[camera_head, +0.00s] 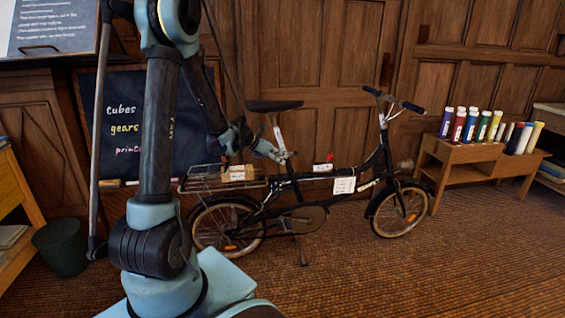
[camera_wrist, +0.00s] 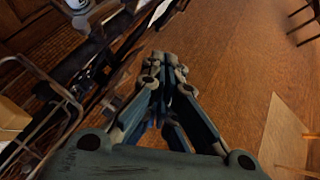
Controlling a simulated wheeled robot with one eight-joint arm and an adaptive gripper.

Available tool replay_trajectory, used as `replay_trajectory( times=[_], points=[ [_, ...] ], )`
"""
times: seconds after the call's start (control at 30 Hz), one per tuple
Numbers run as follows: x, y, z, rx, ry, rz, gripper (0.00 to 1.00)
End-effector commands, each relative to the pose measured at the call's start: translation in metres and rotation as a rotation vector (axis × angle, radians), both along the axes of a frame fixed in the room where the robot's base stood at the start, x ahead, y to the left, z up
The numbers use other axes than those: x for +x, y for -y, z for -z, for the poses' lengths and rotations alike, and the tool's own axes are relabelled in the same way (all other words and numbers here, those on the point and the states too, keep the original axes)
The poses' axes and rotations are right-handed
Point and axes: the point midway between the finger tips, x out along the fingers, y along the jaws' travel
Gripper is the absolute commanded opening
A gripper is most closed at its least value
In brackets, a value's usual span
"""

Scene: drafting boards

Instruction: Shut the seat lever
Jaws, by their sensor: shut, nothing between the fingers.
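The black bicycle (camera_head: 345,178) stands upright on its stand, side-on, with its black seat (camera_head: 274,106) on a pale seat post (camera_head: 279,137). My gripper (camera_head: 281,157) is at the seat post, just below the seat, coming from the left. In the wrist view my gripper (camera_wrist: 165,62) has its fingertips together with nothing between them. The seat lever cannot be told apart at the post in the head view, where my gripper partly covers that spot. Parts of the bicycle frame show along the upper left of the wrist view; whether my fingertips touch them I cannot tell.
A wire rear rack (camera_head: 208,181) carries a small box (camera_head: 238,173), close under my arm. A white card (camera_head: 344,185) hangs on the frame. A wooden bench (camera_head: 465,153) with several coloured tubes stands right. A dark bin (camera_head: 62,247) stands left. The front-right floor is clear.

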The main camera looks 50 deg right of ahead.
Motion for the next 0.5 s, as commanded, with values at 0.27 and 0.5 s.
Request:
replay_trajectory(
  times=[0.27,0.5],
  points=[
    [-0.004,-0.021,-0.020,0.000,-0.001,0.001,0.00],
    [-0.005,-0.027,-0.026,0.000,-0.001,0.001,0.00]
  ],
)
